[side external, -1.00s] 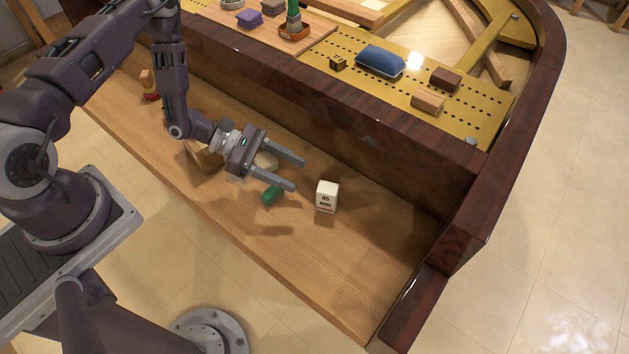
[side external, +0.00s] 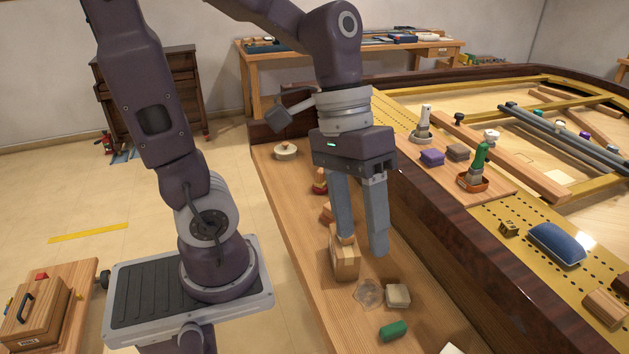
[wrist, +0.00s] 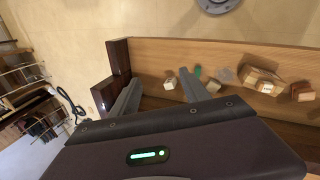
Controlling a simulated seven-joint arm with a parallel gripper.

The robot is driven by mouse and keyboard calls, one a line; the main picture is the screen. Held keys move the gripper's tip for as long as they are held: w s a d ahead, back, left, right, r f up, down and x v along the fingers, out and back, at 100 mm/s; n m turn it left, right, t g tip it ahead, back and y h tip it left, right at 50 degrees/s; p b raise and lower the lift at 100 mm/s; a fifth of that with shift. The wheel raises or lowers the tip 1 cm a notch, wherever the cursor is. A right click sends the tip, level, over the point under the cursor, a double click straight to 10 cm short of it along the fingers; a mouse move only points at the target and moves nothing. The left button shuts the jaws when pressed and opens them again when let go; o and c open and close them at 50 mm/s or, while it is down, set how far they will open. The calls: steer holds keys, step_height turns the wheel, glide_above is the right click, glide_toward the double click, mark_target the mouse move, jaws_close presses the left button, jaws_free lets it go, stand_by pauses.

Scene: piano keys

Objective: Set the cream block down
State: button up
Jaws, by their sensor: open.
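A small cream block (side external: 397,295) rests on the wooden ledge (side external: 283,210). It sits between a clear hexagonal piece (side external: 368,292) and a green block (side external: 393,331). A pale block (side external: 450,349) is cut off by the bottom edge of the side view; in the wrist view a pale block (wrist: 170,83) shows on the ledge between my fingertips in the picture. I cannot tell which of the two pale blocks the task means. My gripper (side external: 362,243) is open and empty, fingers pointing down over the ledge. It also shows in the wrist view (wrist: 160,94).
A wooden block (side external: 346,258) stands on the ledge close to my fingers in the picture. The dark raised piano rim (side external: 440,235) runs along the ledge's right. Beyond it are a green-handled tool (side external: 478,165), a purple block (side external: 432,157) and a blue cushion (side external: 557,243).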

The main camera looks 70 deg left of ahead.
steer(key=s+a+r+m+t+y, duration=0.2)
steer(key=s+a+r+t+y, duration=0.1)
steer(key=s+a+t+y, duration=0.1)
steer(key=shift+a+r+m+t, duration=0.3)
steer(key=shift+a+t, duration=0.2)
steer(key=shift+a, duration=0.55)
stand_by(0.3)
